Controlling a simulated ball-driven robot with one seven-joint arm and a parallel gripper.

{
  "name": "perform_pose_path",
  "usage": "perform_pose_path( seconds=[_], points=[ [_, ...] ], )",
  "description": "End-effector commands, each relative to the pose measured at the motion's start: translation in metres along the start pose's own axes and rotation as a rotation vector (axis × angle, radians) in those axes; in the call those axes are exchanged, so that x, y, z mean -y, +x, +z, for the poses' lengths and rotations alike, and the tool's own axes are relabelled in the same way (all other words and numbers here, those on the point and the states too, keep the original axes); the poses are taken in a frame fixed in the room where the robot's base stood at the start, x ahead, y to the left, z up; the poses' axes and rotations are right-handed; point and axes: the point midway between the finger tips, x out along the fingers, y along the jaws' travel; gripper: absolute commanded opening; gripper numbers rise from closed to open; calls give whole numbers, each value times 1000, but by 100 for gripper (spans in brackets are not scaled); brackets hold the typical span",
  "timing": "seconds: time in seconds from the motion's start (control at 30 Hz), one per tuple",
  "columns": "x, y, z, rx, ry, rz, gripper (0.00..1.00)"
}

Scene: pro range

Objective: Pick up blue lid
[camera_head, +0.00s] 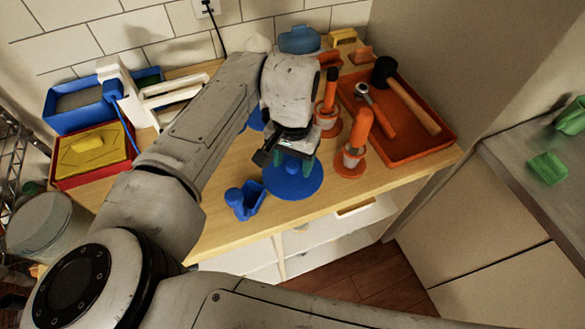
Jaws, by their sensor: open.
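A round blue disc (290,186), which looks like the blue lid, lies flat near the front edge of the wooden counter. A raised blue part stands at its middle, partly hidden by my gripper. My gripper (286,157) points down over the disc's back half, with its jaws open around or just above the raised part. Whether it touches the part cannot be told. The fingertips are partly hidden.
A small blue scoop-like piece (244,200) lies left of the disc. Orange-handled tools on round bases (350,162) stand close at right, beside an orange tray (428,152) with a hammer. A blue bin (75,122) and red-edged box (92,155) are at left.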

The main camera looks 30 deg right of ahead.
Motion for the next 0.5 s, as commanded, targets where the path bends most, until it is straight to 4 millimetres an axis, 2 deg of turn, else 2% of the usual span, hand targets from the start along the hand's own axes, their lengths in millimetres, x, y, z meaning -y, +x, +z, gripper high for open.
perform_pose_path(
  seconds=[0.23, 0.5],
  points=[
    [0, 2, 0, 0, 0, -1, 60],
    [0, 1, 0, 0, 0, -1, 34]
  ],
)
